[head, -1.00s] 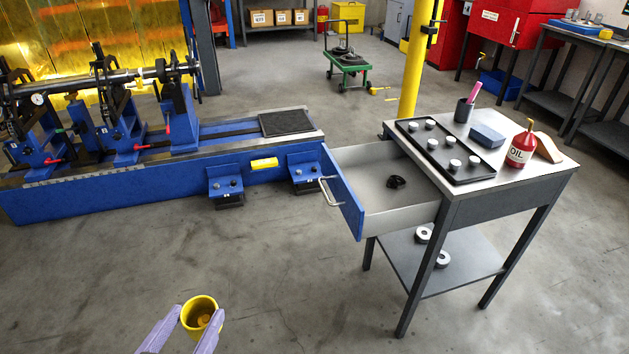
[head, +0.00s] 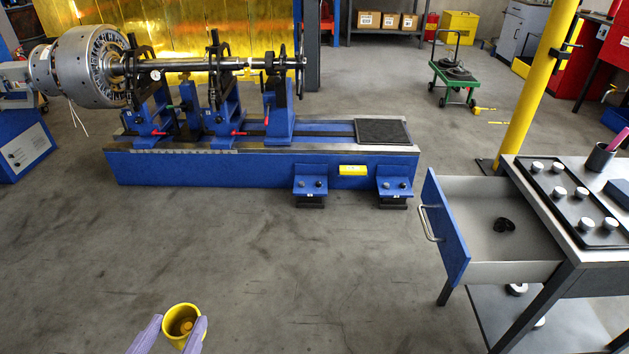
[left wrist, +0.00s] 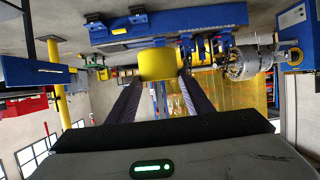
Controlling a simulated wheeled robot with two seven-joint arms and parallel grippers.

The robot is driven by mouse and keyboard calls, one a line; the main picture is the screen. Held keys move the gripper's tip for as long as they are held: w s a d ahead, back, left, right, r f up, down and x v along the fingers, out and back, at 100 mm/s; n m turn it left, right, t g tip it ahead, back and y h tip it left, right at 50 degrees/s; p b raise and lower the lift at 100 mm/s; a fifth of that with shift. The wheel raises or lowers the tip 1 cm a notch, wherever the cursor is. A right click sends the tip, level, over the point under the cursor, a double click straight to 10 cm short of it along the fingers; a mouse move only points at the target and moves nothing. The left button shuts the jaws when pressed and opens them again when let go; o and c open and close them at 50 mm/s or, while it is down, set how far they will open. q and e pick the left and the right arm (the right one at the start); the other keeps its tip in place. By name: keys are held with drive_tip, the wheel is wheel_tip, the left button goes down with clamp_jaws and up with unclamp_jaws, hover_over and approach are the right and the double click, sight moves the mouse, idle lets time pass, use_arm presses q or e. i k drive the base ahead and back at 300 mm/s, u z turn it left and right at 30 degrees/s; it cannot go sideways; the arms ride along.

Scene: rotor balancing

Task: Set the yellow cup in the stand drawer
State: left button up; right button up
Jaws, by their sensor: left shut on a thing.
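The yellow cup (head: 181,322) is upright in my left gripper (head: 178,334), low at the bottom of the head view, above bare floor. Its open mouth faces up and something orange-brown shows inside. The left wrist view also shows the cup (left wrist: 158,65) between the two fingers (left wrist: 158,84). The stand drawer (head: 447,228) is pulled open at the right, with a blue front and grey inside. My right gripper is not in view.
The stand top (head: 540,200) carries a black tray with several silver weights, a dark pen cup and a blue block. A blue balancing machine (head: 240,168) stands behind. A yellow post (head: 535,90) rises behind the stand. The floor between cup and drawer is clear.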

sight(467, 218)
drive_tip(key=i, duration=3.85)
drive_tip(key=z, duration=4.85)
